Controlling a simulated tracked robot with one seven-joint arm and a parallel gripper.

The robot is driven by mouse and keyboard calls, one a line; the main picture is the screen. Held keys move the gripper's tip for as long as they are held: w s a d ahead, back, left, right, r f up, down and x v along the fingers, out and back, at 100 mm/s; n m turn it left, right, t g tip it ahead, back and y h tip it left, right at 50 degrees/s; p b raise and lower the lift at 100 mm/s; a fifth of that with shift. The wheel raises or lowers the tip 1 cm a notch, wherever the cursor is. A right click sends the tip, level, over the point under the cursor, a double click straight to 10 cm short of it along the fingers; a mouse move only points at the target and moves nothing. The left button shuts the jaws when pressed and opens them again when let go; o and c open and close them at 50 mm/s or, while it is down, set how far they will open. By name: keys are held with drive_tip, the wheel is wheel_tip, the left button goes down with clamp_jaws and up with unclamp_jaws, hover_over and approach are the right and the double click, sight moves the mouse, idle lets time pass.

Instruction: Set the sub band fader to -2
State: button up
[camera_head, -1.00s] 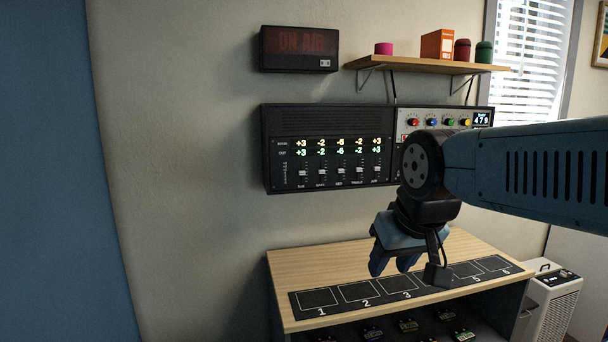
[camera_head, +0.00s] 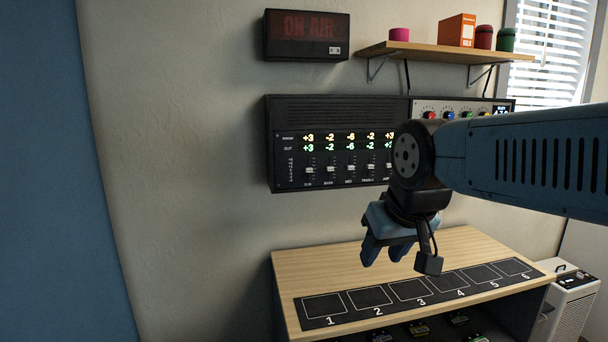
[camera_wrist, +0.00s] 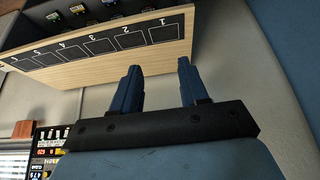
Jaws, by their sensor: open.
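The black fader panel (camera_head: 335,143) hangs on the wall in the head view. Its sub fader (camera_head: 310,170) is the leftmost of several; the yellow and green readouts above it both show +3. The panel (camera_wrist: 52,138) shows partly at the lower left there. My arm hides the panel's right end.
The wooden bench (camera_head: 330,268) carries a black mat (camera_head: 420,291) with numbered squares, under the gripper. A shelf (camera_head: 430,50) with small containers and an ON AIR sign (camera_head: 307,36) are above the panel. The wall left of the panel is clear.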

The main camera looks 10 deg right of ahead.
drive_tip(key=shift+o, duration=0.5)
drive_tip(key=shift+w, duration=0.15)
drive_tip(key=t, duration=1.7)
approach(310, 170)
drive_tip(key=x, duration=0.8)
drive_tip(key=shift+w+a+r, duration=0.1)
drive_tip(key=shift+w, duration=0.05)
clamp_jaws()
